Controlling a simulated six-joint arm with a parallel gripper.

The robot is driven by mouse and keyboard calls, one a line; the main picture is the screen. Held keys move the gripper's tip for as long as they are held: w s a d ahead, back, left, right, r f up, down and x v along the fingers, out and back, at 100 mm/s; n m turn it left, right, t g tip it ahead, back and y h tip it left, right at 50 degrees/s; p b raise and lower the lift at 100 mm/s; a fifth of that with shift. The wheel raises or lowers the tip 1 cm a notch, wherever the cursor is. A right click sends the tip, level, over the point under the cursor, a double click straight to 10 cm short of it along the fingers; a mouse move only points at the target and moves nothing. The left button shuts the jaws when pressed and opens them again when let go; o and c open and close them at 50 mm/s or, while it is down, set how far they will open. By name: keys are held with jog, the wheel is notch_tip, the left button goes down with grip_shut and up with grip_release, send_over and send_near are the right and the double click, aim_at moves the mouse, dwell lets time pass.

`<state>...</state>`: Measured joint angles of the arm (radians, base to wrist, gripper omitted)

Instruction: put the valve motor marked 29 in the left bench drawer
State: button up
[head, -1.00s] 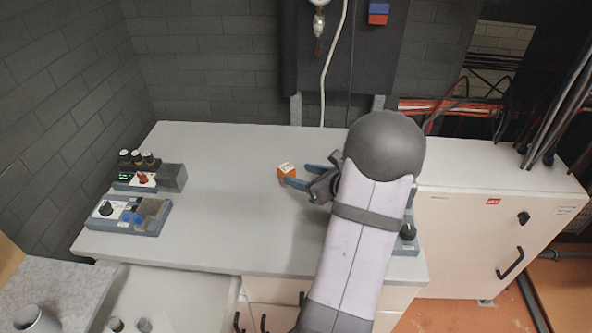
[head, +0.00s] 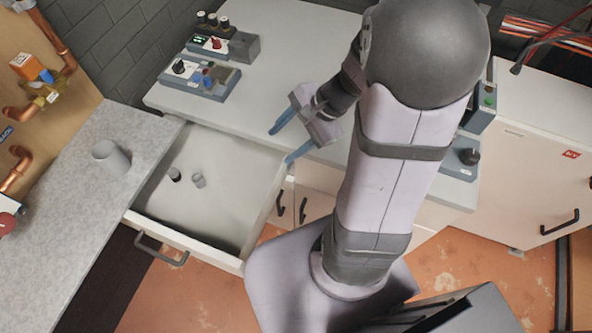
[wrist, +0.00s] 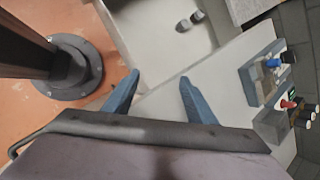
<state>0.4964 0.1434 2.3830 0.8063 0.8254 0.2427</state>
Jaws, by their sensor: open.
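The left bench drawer (head: 262,212) is pulled open in the head view; a small dark cylinder (head: 174,174) and a grey one (head: 198,180) stand in it. My gripper (head: 281,146) is open, near the drawer's right rear corner and the bench's front edge. The wrist view shows nothing between its blue fingers (wrist: 159,80). I see no orange valve motor on the visible bench top; my arm or the frame edge may hide it. An orange box (head: 30,67) sits on a brass valve on the left panel; its marking is unreadable.
Control boxes (head: 203,78) stand on the bench's left end. A grey speckled counter (head: 75,205) with a grey cup (head: 110,158) borders the drawer on the left. Another control box (head: 461,158) is right of my arm. The bench middle looks clear.

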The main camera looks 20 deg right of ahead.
jog(key=s+a+n+g+h, duration=0.2)
jog(key=s+n, duration=0.6)
jog(key=n, duration=0.4)
jog(key=shift+f+g+h, duration=0.45)
jog(key=shift+g+h, duration=0.05)
jog(key=shift+h, duration=0.7)
jog(key=shift+o, duration=0.5)
jog(key=n, duration=0.1)
jog(key=n+h, duration=0.1)
jog(key=n, duration=0.1)
jog(key=shift+s+d+r+n, duration=0.15)
jog(key=shift+s+d+n, duration=0.15)
jog(key=shift+n, duration=0.1)
jog(key=shift+w, duration=0.15)
